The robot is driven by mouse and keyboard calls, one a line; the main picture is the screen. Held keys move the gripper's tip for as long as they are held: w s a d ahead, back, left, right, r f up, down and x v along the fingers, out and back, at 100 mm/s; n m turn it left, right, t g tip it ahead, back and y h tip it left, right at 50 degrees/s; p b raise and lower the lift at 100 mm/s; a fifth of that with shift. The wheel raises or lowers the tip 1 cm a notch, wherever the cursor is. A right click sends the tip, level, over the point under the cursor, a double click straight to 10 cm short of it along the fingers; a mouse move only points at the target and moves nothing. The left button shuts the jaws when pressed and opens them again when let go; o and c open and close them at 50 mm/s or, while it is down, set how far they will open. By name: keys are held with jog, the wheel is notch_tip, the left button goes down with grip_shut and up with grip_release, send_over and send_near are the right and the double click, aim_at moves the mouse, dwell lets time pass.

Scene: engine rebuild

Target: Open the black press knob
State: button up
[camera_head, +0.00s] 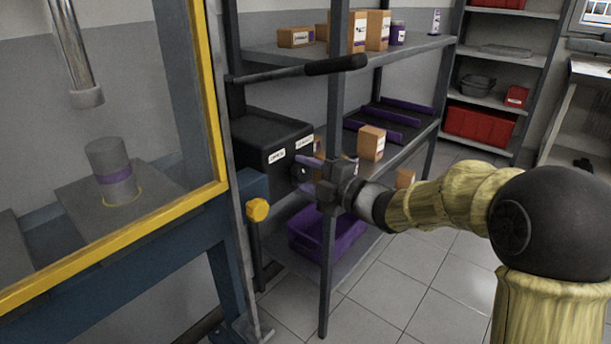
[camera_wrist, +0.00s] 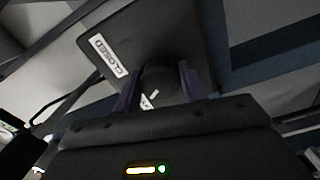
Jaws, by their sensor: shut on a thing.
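The black press control box (camera_head: 262,135) stands beside the yellow-edged press, with white labels on its face. In the wrist view a "CLOSED" label (camera_wrist: 108,55) shows on its dark face, to the left of the knob. The black knob (camera_wrist: 158,80) sits between the two purple fingers of my gripper (camera_wrist: 159,88), which is shut on it. A white mark, partly hidden, shows at the knob's lower part. In the head view my gripper (camera_head: 310,168) reaches the box face from the right. The knob's exact turn is hard to tell.
The press frame (camera_head: 212,100) fills the left, with a grey cylinder (camera_head: 110,165) on its bed. A black-gripped lever (camera_head: 335,65) juts out above the box. A shelf post (camera_head: 327,270) stands close to my gripper. A purple bin (camera_head: 340,238) is below. Open floor lies to the right.

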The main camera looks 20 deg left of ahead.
jog(key=shift+f, duration=0.1)
jog(key=o, duration=1)
jog(key=shift+c, duration=0.2)
jog(key=shift+d, duration=0.1)
jog(key=p+v, duration=0.2)
jog(key=v, duration=1.5)
jog(key=shift+d, duration=0.1)
